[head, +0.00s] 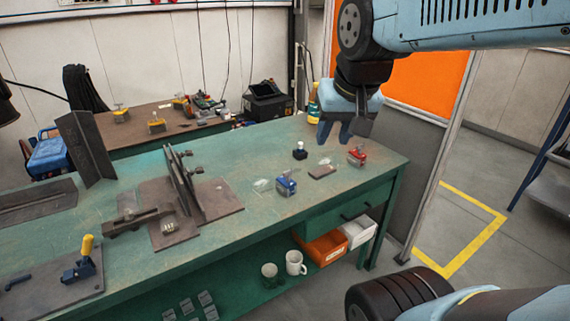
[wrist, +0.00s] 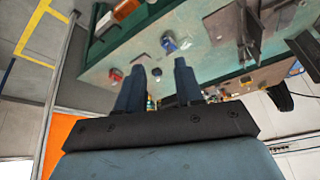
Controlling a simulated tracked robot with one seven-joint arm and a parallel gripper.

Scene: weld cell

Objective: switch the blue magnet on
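The blue magnet (head: 286,184) stands on the green bench, right of centre in the head view, with a silver-grey part on top. It also shows in the wrist view (wrist: 169,42), beyond my fingers and between them. Its switch position is too small to tell. My gripper (head: 336,136) hangs above the far right part of the bench, up and to the right of the blue magnet and apart from it. In the wrist view my gripper (wrist: 160,68) has its two fingers apart with nothing between them.
A red magnet (head: 357,155), a dark plate (head: 322,171) and a small black knobbed object (head: 300,151) stand near the blue magnet. Upright steel plates with a clamp (head: 187,185) stand to its left. An orange bin (head: 320,247) and mugs (head: 295,262) sit below the bench (head: 240,217).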

